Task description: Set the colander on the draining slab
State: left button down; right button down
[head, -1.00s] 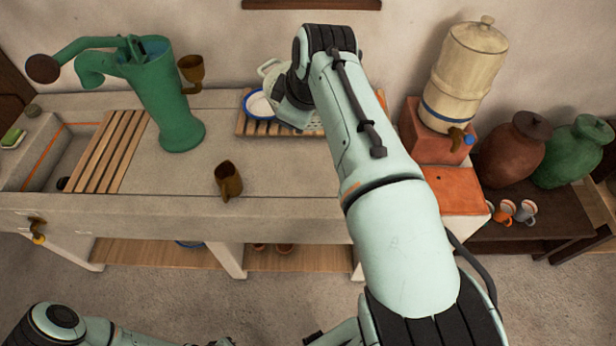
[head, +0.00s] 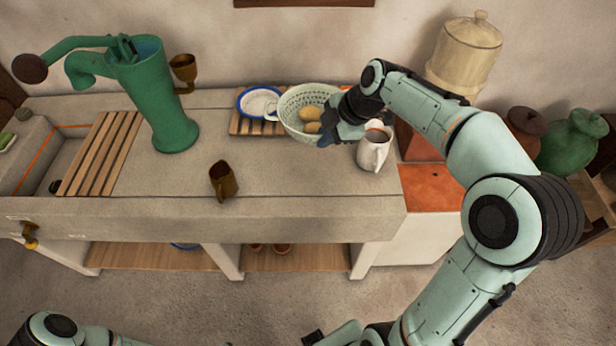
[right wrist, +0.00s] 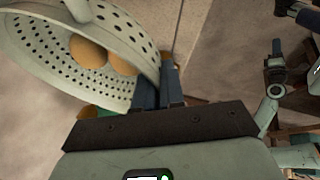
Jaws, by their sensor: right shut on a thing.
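The colander (head: 290,117) is pale green, pierced with holes, and holds brown, potato-like things (head: 312,114). In the head view it is at the back of the stone slab (head: 300,180), over the right part of a slatted wooden rack (head: 240,124); I cannot tell whether it touches the rack. My right gripper (head: 345,125) is shut on the colander's right rim. The right wrist view shows the rim between its fingers (right wrist: 158,88) and the perforated bowl (right wrist: 50,80) at upper left. My left arm shows at the head view's lower left; its jaw state is unclear.
A white jug (head: 374,150) stands close to the right of the colander. A blue-rimmed dish (head: 247,104) is on its left. A brown cup (head: 223,181) stands on the slab's middle, with bare stone around it. A green pump (head: 160,105) stands further left.

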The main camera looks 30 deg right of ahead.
notch_tip(320, 180, down, 20)
jog(key=shift+r+b, duration=0.2)
jog(key=shift+b, duration=0.2)
pick_arm(q)
jog(key=shift+s+f, duration=0.4)
jog(key=shift+f, duration=0.15)
pick_arm(e)
jog(key=shift+f, duration=0.15)
jog(key=c, duration=1.2)
grip_release()
jog(key=shift+c, duration=0.2)
pick_arm(q)
jog(key=shift+s+f, duration=0.15)
jog(key=shift+f, duration=0.1)
jog(key=shift+r, duration=0.1)
